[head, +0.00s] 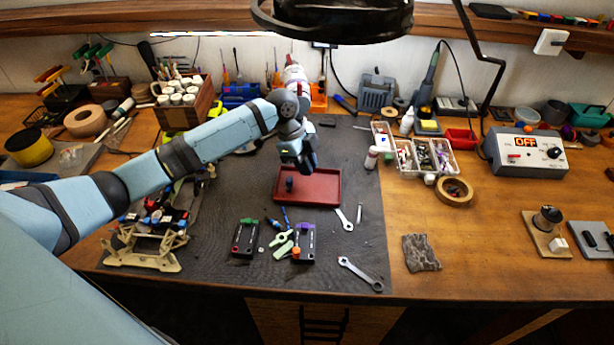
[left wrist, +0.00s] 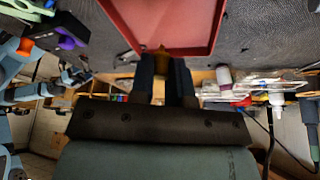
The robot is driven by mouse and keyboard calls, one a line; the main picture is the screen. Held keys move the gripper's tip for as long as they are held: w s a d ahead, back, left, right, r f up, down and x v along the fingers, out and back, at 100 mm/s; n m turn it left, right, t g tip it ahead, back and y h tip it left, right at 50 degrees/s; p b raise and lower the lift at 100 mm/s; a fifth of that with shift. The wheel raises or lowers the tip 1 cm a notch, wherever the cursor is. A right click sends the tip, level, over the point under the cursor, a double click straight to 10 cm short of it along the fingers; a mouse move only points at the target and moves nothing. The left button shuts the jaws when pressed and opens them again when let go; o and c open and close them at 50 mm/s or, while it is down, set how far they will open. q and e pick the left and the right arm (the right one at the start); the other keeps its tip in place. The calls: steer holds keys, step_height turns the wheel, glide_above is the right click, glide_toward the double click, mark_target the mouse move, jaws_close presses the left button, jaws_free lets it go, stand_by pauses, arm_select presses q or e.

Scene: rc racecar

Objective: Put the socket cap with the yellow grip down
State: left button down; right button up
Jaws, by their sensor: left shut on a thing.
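My left gripper (head: 300,166) is over the back part of the red tray (head: 325,190), pointing down. It is shut on the socket cap's yellow grip (left wrist: 161,52), which shows dull yellow between the two dark fingers in the left wrist view. The red tray (left wrist: 160,47) lies just beyond the fingertips there. The gap between the cap and the tray floor is hard to judge. A small dark blue piece (head: 289,184) shows against the tray below the gripper; I cannot tell whether it belongs to the held cap. My right gripper is not in view.
The tray sits on a dark mat (head: 340,259). Wrenches (head: 360,274), two small black holders (head: 246,238) and a tan car chassis (head: 145,248) lie around it. The mat right of the tray is mostly free.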

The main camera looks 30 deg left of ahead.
mark_target(312, 190)
arm_select(q)
steer(key=shift+f, duration=2.45)
steer(key=shift+f, duration=0.1)
steer(key=c, duration=1.1)
jaws_free()
steer(key=v, duration=1.2)
